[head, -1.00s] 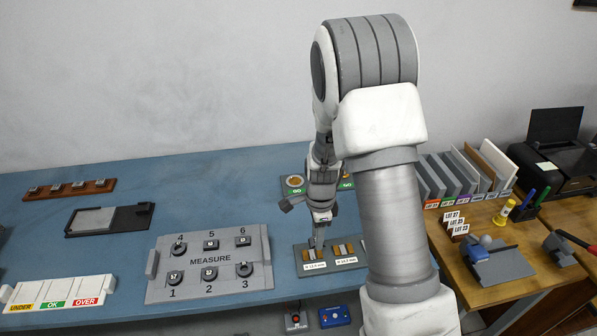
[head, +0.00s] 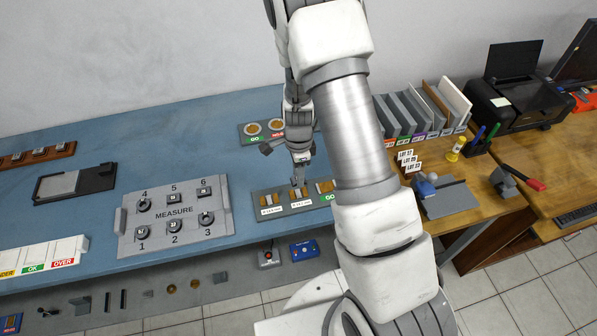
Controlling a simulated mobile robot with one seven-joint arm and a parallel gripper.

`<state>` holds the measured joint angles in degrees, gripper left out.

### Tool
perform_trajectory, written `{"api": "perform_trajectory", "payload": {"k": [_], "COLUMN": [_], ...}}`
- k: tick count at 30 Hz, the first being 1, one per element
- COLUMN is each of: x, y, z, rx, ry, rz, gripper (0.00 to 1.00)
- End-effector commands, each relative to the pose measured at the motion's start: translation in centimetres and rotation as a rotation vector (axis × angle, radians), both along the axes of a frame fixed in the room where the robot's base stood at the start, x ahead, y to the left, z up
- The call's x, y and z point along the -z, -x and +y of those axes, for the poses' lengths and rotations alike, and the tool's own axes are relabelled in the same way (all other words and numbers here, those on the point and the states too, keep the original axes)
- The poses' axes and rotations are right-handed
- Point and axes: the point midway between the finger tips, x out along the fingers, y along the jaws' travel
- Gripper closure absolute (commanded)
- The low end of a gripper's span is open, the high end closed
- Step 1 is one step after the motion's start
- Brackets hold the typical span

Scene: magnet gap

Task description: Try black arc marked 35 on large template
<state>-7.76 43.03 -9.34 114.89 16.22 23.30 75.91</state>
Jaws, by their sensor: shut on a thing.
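The grey template plate (head: 263,214) lies near the front edge of the blue bench, with white labels too small to read surely and tan seats along it. My gripper (head: 299,184) points down over the middle seat (head: 296,194). It is shut on a small dark piece, taken to be the black arc; the piece is mostly hidden by the fingers and its mark cannot be read. I cannot tell whether the piece touches the seat. The plate's right end is partly hidden by my arm.
The grey MEASURE board (head: 180,235) with several dark pieces stands left of the plate. A gauge plate with round seats (head: 252,128) lies behind. The UNDER, OK, OVER bins (head: 40,255) are at far left. A blue control box (head: 304,249) hangs below the bench edge.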

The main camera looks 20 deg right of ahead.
Motion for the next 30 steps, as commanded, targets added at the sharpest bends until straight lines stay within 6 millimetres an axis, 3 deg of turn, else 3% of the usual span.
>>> {"api": "perform_trajectory", "payload": {"k": [11,30], "x": [0.5,5.1], "y": [0.0,0.0], "z": [0.0,0.0], "rx": [0.001,0.001], "ry": [0.0,0.0], "rz": [0.0,0.0], "gripper": [1.0,1.0]}}
